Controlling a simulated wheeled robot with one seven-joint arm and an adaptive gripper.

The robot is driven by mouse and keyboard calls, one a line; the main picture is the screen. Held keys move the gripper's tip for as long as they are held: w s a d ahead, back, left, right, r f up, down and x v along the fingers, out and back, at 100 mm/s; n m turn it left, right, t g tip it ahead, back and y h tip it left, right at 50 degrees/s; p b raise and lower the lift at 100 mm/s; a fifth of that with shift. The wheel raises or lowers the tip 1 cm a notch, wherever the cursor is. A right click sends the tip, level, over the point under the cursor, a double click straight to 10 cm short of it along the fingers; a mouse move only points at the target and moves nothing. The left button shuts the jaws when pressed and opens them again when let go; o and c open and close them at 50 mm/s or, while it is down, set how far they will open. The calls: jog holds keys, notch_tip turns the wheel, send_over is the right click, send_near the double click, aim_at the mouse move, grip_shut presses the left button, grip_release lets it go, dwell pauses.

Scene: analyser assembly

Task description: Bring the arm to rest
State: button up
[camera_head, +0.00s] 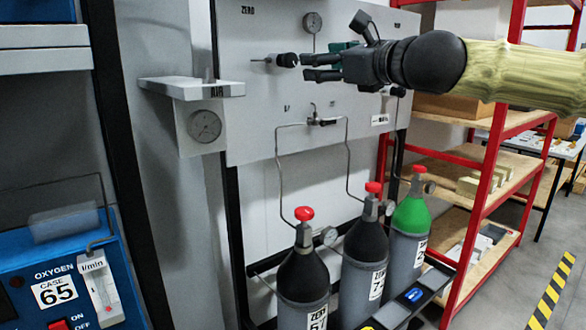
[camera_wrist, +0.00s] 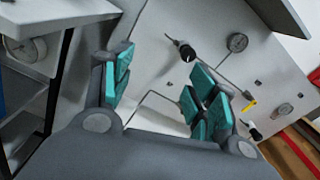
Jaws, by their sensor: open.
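My gripper (camera_head: 304,67) reaches in from the right in the head view, in front of the upper part of the pale panel (camera_head: 262,110). Its fingers are spread apart with nothing between them. In the wrist view my gripper (camera_wrist: 163,85) shows teal finger pads on both sides of an empty gap. A black valve knob (camera_head: 287,60) on the panel lies just left of the fingertips in the head view. In the wrist view the knob (camera_wrist: 187,52) shows beyond the gap, nearer the right finger; it looks apart from the pads.
A round gauge (camera_head: 313,22) sits above my gripper. Several gas cylinders, one with a green top (camera_head: 411,214), stand below the panel. A ledge (camera_head: 190,88) with a gauge juts out at left. A red shelf rack (camera_head: 487,190) stands at right. A blue oxygen case (camera_head: 50,280) is lower left.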

jog(key=w+a+f+n+g+h+p, duration=0.1)
jog(key=w+a+f+n+g, duration=0.15)
jog(key=f, duration=1.05)
jog(key=w+a+f+n+g+h+p, duration=0.1)
jog(key=w+a+f+n+h, duration=0.15)
jog(key=f, duration=1.15)
jog(key=s+f+n+g+h+p, duration=0.1)
jog(key=s+f+n+g, duration=0.2)
jog(key=f, duration=1.1)
jog(key=s+f+n+g+h+p, duration=0.15)
jog(key=s+f, duration=0.35)
jog(key=f, duration=0.9)
jog(key=s+d+f+n+g+h+p, duration=0.15)
jog(key=s+d+f+n, duration=0.25)
jog(key=s+f, duration=0.55)
jog(key=s+d+f+n+g+h, duration=0.15)
jog(key=s+d+f+n, duration=0.25)
jog(key=s+f, duration=0.6)
jog(key=s+d+f+n+g+h+p, duration=0.1)
jog(key=s+d+f+n, duration=0.2)
jog(key=s+d, duration=0.3)
jog(key=s+d+f+n+g+p, duration=0.1)
jog(key=s+d+f+n+g, duration=0.1)
jog(key=s+d+f+n, duration=0.2)
jog(key=s+d, duration=0.3)
jog(key=s, duration=0.5)
jog(key=shift+s+h, duration=0.4)
